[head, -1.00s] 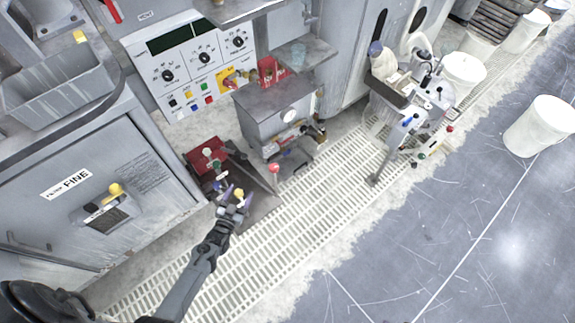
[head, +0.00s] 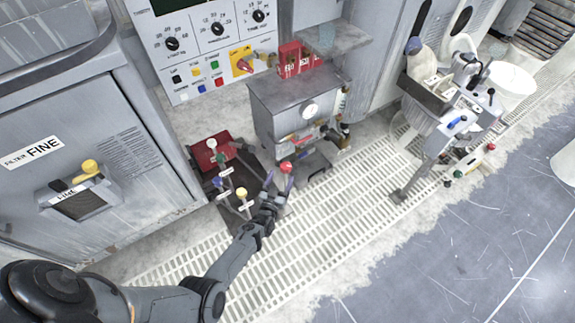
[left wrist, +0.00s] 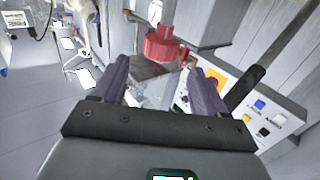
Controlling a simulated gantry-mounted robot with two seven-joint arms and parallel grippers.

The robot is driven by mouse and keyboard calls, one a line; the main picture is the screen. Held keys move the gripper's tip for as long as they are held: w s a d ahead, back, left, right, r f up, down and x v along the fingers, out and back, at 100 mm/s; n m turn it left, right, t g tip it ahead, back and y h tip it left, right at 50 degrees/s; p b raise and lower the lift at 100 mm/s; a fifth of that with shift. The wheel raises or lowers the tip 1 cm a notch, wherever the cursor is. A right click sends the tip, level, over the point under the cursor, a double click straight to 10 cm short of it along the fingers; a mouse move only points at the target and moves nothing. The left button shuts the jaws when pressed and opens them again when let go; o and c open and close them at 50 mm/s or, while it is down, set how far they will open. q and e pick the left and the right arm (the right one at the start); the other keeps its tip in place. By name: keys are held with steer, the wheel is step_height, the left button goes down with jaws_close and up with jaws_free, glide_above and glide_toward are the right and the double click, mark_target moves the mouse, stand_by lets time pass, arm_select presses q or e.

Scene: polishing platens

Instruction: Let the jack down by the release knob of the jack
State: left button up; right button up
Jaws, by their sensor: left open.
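A red knob (head: 286,167) stands at the front of the dark low base (head: 312,165) under the grey gauge box; I take it to be the jack's release knob. In the left wrist view the red lobed knob (left wrist: 163,48) shows on a grey stem, just past the fingertips and roughly midway between them. My left gripper (head: 279,182) is open, its purple fingers pointing at the knob. Nothing is between the fingers, and I cannot tell whether they touch the knob. My right gripper is not in view.
Tagged blue, green and yellow knobs (head: 242,192) stand on rods left of my gripper, by a red box (head: 210,148). The gauge box (head: 290,110) rises behind the red knob. A control panel (head: 205,45) is at the back. The floor grating (head: 300,245) in front is clear.

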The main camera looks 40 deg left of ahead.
mark_target(287, 163)
arm_select(q)
steer(key=b+x, duration=0.4)
steer(key=x, duration=0.3)
steer(key=shift+w+a+f, duration=0.1)
steer(key=shift+w+f, duration=0.05)
steer(key=shift+w, duration=0.1)
steer(key=shift+w+a, duration=0.2)
steer(key=shift+w, duration=0.25)
steer(key=shift+c, duration=0.3)
steer(key=c, duration=0.9)
